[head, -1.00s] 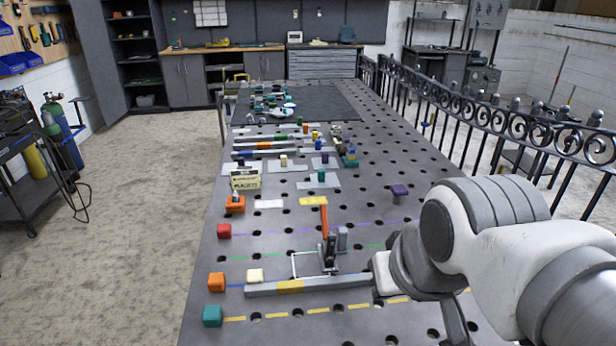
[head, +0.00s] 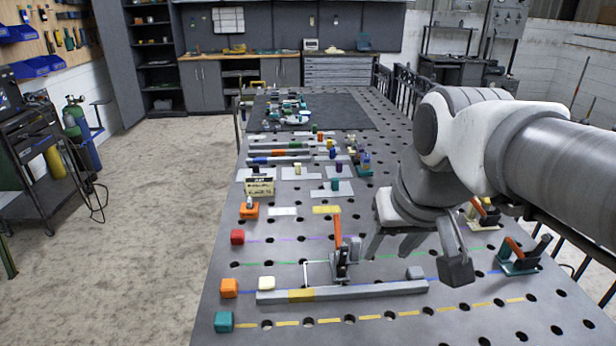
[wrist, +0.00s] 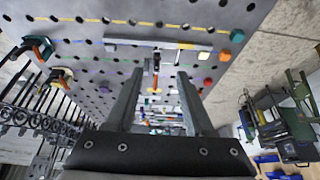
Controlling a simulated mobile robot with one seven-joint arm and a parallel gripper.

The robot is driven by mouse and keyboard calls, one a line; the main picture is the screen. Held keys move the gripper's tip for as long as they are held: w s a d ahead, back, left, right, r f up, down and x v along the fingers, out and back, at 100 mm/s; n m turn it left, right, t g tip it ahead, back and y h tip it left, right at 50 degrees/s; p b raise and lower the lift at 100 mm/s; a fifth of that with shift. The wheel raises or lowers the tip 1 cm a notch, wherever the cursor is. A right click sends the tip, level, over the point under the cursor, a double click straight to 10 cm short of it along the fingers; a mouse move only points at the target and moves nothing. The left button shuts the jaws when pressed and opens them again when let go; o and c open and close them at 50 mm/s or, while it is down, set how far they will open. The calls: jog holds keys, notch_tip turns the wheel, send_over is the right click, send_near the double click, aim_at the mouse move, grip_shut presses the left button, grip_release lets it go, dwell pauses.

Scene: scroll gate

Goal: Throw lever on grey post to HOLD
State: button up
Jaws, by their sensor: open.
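The lever with an orange handle (head: 337,228) stands roughly upright on a dark mount beside a small grey post (head: 353,249), behind a grey bar (head: 375,288) with a yellow section. A white plate (head: 283,211) and a yellow plate (head: 326,210) lie on the table beyond it. My gripper (head: 415,258) is open and empty, to the right of the lever and apart from it. In the wrist view, the orange handle (wrist: 155,82) shows between the spread fingers of my gripper (wrist: 157,76). I cannot read any HOLD mark.
Orange, red, teal and cream blocks line the table's left side, such as the red block (head: 237,237). A small sign (head: 259,187) stands behind them. A railing runs along the right.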

jog(key=w+r+g+p, duration=0.1)
jog(key=w+r, duration=0.3)
jog(key=w, duration=0.7)
jog(key=g+p, duration=0.4)
send_over(337, 232)
jog(key=w, duration=0.2)
notch_tip(337, 232, down, 16)
jog(key=f, duration=1.7)
jog(key=shift+s+d+p, duration=0.1)
jog(key=shift+d+p, duration=0.1)
jog(key=shift+p, duration=0.2)
grip_shut()
